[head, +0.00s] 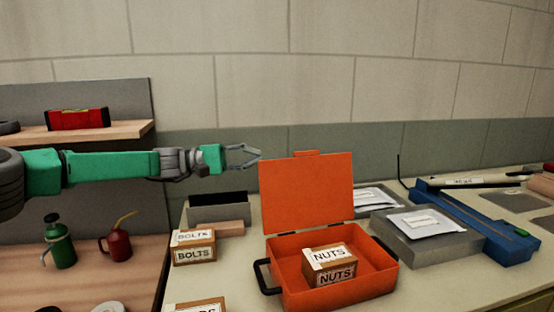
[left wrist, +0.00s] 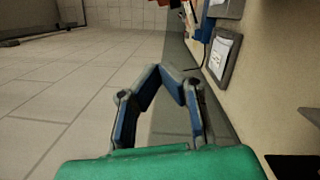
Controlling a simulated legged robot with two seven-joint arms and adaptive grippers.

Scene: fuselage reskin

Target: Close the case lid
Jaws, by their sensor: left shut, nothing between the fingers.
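The orange case (head: 335,292) stands on the workbench with its lid (head: 306,190) open and upright at the back. A box labelled NUTS (head: 330,264) sits inside the case. A black handle (head: 263,275) shows at the case's left side. My left gripper (head: 257,155) is just left of the lid's upper left corner in the head view, at about the height of its top edge. Its fingers are shut and empty, and their tips meet in the left wrist view (left wrist: 163,72). I cannot tell whether it touches the lid. My right gripper is not in view.
A BOLTS box (head: 194,248) and a dark open bin (head: 218,208) stand left of the case. A grey box with a white packet (head: 426,222) and a blue tool (head: 480,225) lie to the right. A green bottle (head: 58,245) and red oil can (head: 117,245) stand at left.

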